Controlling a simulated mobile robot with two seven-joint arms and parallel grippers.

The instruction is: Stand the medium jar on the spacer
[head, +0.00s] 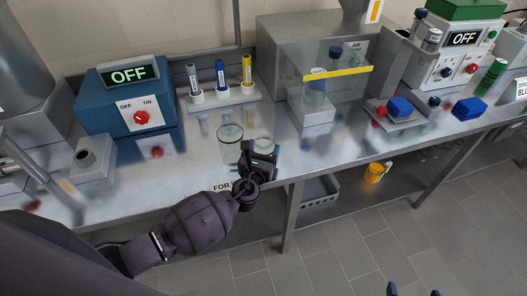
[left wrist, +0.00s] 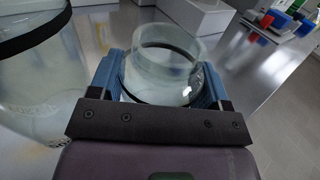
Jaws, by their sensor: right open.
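A clear glass jar (left wrist: 165,75) with an open neck and a dark band is between the blue fingers of my left gripper (left wrist: 165,85) in the left wrist view. Both fingers appear to press its sides, so the gripper looks shut on it. I take it for the medium jar. In the head view my left gripper (head: 262,157) is at the bench's front edge, partly hiding this jar (head: 263,143). Whether its base touches the bench is hidden. My right gripper (head: 414,291) shows only its open blue fingertips at the bottom edge. I cannot surely identify the spacer.
A larger clear jar (head: 229,145) stands close left of the gripped one; it also fills the left of the left wrist view (left wrist: 35,75). A rack with several markers (head: 222,94) stands behind. A clear shield with yellow edge (head: 325,72) stands right.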

